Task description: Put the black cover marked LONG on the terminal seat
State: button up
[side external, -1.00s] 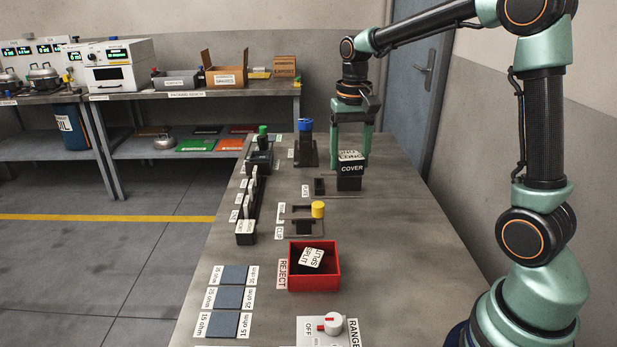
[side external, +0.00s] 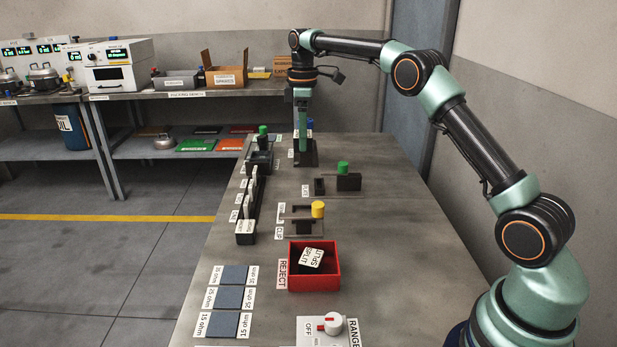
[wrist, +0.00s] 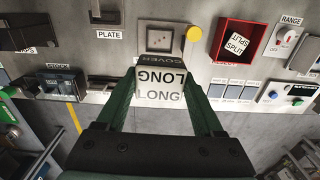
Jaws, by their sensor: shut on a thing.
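In the wrist view my gripper (wrist: 162,78) is shut on the black cover (wrist: 160,85), whose white faces read LONG and whose dark face reads COVER. In the side view my gripper (side external: 301,145) hangs over the far part of the table, its finger overlapping the blue-topped post (side external: 310,124). I cannot make out the cover against the dark post there. A dark block with a green knob (side external: 347,182) stands uncovered, right of and apart from my gripper. No label names the terminal seat, so I cannot tell which fixture it is.
A fixture with a yellow knob (side external: 318,209) stands nearer. The red REJECT bin (side external: 338,270) holds a SPLIT piece (side external: 312,257). A dark rack (side external: 245,238) lines the left side, and a RANGE knob (side external: 333,324) is at the front. The right side of the table is bare.

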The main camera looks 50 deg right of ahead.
notch_tip(320, 180, down, 20)
dwell(0.6)
jog(key=shift+f, duration=0.2)
